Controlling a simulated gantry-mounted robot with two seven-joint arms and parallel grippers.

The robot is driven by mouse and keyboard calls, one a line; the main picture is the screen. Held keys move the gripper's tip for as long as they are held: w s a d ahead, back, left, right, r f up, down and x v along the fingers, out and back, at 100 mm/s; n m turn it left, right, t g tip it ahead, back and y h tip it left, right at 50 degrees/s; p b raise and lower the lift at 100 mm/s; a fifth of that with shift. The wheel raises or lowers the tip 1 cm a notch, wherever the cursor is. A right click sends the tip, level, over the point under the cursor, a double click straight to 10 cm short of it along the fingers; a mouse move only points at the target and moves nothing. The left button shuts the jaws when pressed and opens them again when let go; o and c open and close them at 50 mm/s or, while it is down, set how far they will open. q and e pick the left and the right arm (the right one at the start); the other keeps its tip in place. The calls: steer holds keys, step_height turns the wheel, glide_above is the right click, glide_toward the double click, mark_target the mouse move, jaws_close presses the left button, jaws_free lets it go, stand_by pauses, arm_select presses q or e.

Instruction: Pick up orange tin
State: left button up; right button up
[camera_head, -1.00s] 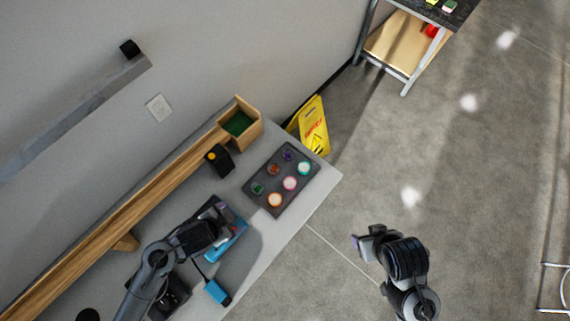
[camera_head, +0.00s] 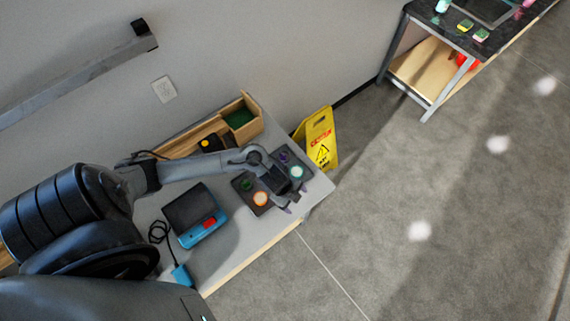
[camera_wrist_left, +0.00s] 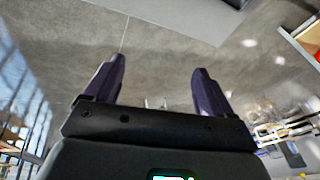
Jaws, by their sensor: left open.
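The orange tin (camera_head: 261,198), round with a pale top, sits at the front of a dark tray (camera_head: 239,182) near the table's right end. My left gripper (camera_head: 296,200) is over the right part of the tray, to the right of the orange tin. It is open, and in the left wrist view its two purple fingers (camera_wrist_left: 155,80) stand apart with nothing between them. Green (camera_head: 246,184), purple (camera_head: 284,157) and teal (camera_head: 297,172) tins show around it. The gripper and forearm hide the middle of the tray. My right gripper is out of view.
A black and blue device (camera_head: 197,214) with a cable lies left of the tray. A wooden box (camera_head: 240,114) stands behind it. A yellow wet-floor sign (camera_head: 319,140) stands beyond the table end.

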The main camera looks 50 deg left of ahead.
arm_select(q)
steer(key=a+f+g+y+b, duration=0.1)
steer(key=a+f+b, duration=0.1)
steer(key=a, duration=0.5)
steer(key=w+a+f+g+b, duration=0.1)
steer(key=a+f, duration=0.1)
steer(key=a, duration=0.5)
steer(key=w+a+f+g+y+b, duration=0.1)
steer(key=a+f+b, duration=0.1)
steer(key=a, duration=0.5)
steer(key=shift+a+f+m+y+b, duration=0.2)
steer(key=shift+a+m+y+b, duration=0.1)
steer(key=shift+m, duration=0.1)
steer(key=shift+w+f+b, duration=0.2)
steer(key=shift+f+b, duration=0.1)
steer(key=shift+f, duration=2.85)
steer(key=c, duration=1.1)
steer(key=shift+r, duration=0.1)
